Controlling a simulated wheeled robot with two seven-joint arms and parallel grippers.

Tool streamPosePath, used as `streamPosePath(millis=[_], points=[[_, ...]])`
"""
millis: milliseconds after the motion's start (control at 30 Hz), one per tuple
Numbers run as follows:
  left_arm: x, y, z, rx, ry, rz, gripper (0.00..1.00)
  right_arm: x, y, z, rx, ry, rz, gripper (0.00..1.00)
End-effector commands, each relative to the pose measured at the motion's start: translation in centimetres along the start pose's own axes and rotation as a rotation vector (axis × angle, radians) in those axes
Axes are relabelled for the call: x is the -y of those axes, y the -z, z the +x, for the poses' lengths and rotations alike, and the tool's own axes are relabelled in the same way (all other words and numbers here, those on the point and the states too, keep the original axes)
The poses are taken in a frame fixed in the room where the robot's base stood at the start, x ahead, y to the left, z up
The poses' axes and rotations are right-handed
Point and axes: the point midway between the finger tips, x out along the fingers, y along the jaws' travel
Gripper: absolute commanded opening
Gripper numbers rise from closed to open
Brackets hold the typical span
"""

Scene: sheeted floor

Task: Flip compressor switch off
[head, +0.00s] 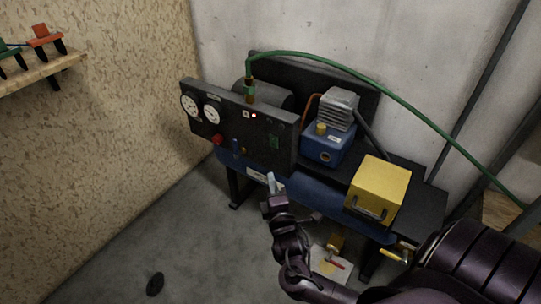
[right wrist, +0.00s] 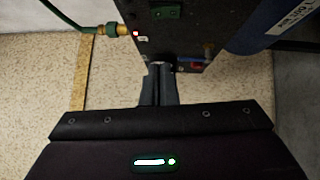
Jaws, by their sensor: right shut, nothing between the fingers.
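The compressor's black control panel (head: 240,130) faces me in the middle of the head view, with two round white gauges at its left end. A small green rectangular part (head: 274,142), which may be the switch, sits near its right end; it also shows in the right wrist view (right wrist: 167,12). Its position, on or off, is too small to tell. A small light (head: 254,115) glows on the panel. My right gripper (head: 270,182) is shut and empty, below and in front of the panel. Its fingers (right wrist: 159,82) point at the panel's edge in the right wrist view.
A red knob (head: 217,139) and a blue lever (head: 237,146) are on the panel. A green hose (head: 330,64) runs from a brass fitting off to the right. A yellow box (head: 380,186) stands on the right. Grey floor (head: 150,235) is open at front left.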

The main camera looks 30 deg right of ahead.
Motion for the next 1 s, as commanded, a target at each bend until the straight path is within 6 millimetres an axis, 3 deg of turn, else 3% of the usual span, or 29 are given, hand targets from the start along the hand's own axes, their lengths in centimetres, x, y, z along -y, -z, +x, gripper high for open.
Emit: streamPosePath(millis=[167,533,700,1000], points=[[0.0,0.1,0.0,-0.001,0.000,0.000,0.36,-0.1,0.0,2.3,0.001,-0.004,0.000,0.00],[0.0,0.7,0.1,-0.001,0.000,-0.001,0.36,-0.1,0.0,10.1,0.002,-0.002,0.000,0.00],[0.0,1.1,-0.3,-0.013,0.000,-0.001,0.36,-0.1,-1.9,11.7,0.001,-0.001,-0.001,0.00],[0.0,-0.2,0.1,0.008,0.000,-0.001,0.36,0.0,-2.9,12.6,0.000,0.001,0.001,0.00]])
